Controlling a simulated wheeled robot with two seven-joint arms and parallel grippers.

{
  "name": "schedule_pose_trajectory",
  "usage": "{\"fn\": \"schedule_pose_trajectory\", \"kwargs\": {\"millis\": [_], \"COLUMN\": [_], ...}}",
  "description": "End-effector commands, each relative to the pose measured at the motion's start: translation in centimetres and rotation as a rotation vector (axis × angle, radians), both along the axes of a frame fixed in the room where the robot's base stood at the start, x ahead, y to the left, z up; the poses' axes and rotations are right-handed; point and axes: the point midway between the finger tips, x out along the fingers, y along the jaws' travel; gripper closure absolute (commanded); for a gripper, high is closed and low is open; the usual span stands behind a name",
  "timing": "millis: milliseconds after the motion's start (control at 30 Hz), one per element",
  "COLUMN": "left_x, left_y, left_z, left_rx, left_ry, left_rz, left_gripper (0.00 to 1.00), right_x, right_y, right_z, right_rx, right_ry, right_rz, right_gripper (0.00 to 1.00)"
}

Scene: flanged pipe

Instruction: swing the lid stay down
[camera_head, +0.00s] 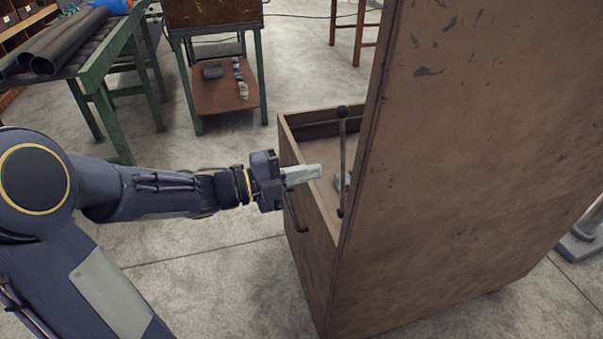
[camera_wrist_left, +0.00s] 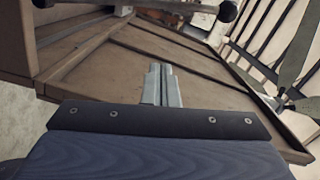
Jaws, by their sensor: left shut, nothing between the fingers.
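The lid stay (camera_head: 343,160) is a thin dark rod with a black ball knob at its top. It stands nearly upright at the near side of the open brown chest (camera_head: 318,228), beside the raised lid (camera_head: 470,130). My left gripper (camera_head: 319,171) reaches in from the left over the chest's wall, with its pale fingers shut and empty. The fingertips point at the stay's middle, a little left of it in the picture; I cannot tell the gap in depth. The wrist view shows the shut fingers (camera_wrist_left: 161,86) over brown wood. My right gripper is out of view.
A dark bar handle (camera_head: 296,214) is on the chest's outer wall, below my gripper. A small grey object (camera_head: 343,181) lies inside the chest, behind the stay. The tall lid blocks the right side. A green-framed bench (camera_head: 100,70) stands far left; the floor between is clear.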

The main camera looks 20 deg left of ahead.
Motion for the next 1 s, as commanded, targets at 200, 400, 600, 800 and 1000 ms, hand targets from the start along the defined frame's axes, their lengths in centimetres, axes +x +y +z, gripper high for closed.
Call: {"fn": "schedule_pose_trajectory", "kwargs": {"millis": [200, 400, 600, 800, 1000], "left_x": [3.0, 5.9, 7.4, 7.7, 7.6], "left_y": [-4.0, -4.3, -3.5, -3.4, -3.4], "left_z": [-0.2, -0.6, -0.9, -1.1, -1.0], "left_rx": [-0.001, -0.001, -0.002, -0.002, -0.003], "left_ry": [0.004, 0.004, 0.004, 0.003, 0.004], "left_rz": [-0.006, 0.003, 0.003, 0.002, 0.002], "left_gripper": [1.00, 1.00, 1.00, 1.00, 1.00], "right_x": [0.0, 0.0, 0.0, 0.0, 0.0], "right_y": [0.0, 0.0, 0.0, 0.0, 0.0], "right_z": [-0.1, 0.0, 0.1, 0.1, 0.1], "right_rx": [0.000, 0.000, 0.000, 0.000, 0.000], "right_ry": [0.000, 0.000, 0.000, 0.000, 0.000], "right_rz": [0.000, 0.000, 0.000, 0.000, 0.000], "right_gripper": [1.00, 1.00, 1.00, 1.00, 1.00]}}
